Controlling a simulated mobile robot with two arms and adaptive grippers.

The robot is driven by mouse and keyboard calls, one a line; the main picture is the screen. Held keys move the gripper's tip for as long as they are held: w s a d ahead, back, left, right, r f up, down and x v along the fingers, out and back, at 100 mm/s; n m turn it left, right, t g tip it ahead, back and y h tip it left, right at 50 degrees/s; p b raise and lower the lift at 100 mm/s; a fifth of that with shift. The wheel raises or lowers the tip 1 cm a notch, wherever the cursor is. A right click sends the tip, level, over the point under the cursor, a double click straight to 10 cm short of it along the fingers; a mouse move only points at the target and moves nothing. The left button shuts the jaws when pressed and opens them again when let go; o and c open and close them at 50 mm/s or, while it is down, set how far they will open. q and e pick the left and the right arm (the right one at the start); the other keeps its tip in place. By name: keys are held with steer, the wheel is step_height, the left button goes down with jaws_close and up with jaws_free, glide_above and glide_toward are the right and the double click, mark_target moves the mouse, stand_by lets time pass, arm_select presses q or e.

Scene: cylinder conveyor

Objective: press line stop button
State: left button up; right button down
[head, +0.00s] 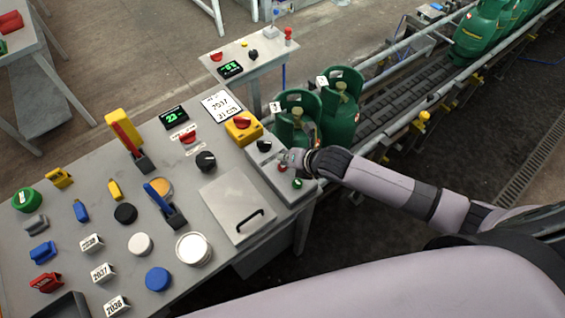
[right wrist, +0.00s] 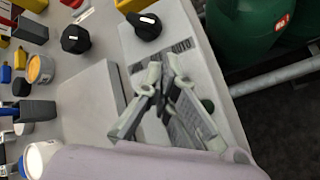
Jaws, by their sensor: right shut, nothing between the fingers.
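A grey control box (head: 275,172) sits at the right edge of the console. On it are a black knob (head: 264,146), a red button (head: 282,168) and a green button (head: 297,183). My right gripper (head: 290,159) is shut and empty, at the box beside the red button. I cannot tell if it touches the button. In the right wrist view the gripper (right wrist: 163,92) covers the middle of the box, hiding the red button. The black knob (right wrist: 148,26) shows beyond it, and the green button (right wrist: 208,105) shows partly beside it. My left gripper is out of view.
Green gas cylinders (head: 341,108) stand on the conveyor (head: 400,97) just beyond the box. A yellow box with a red switch (head: 243,127) and a hatch with a black handle (head: 236,205) are close by. Levers and small items cover the console's left.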

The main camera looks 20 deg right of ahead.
steer(key=shift+r, duration=0.35)
step_height(320, 180, up, 5)
steer(key=p, duration=0.5)
steer(key=shift+r, duration=0.1)
stand_by(0.7)
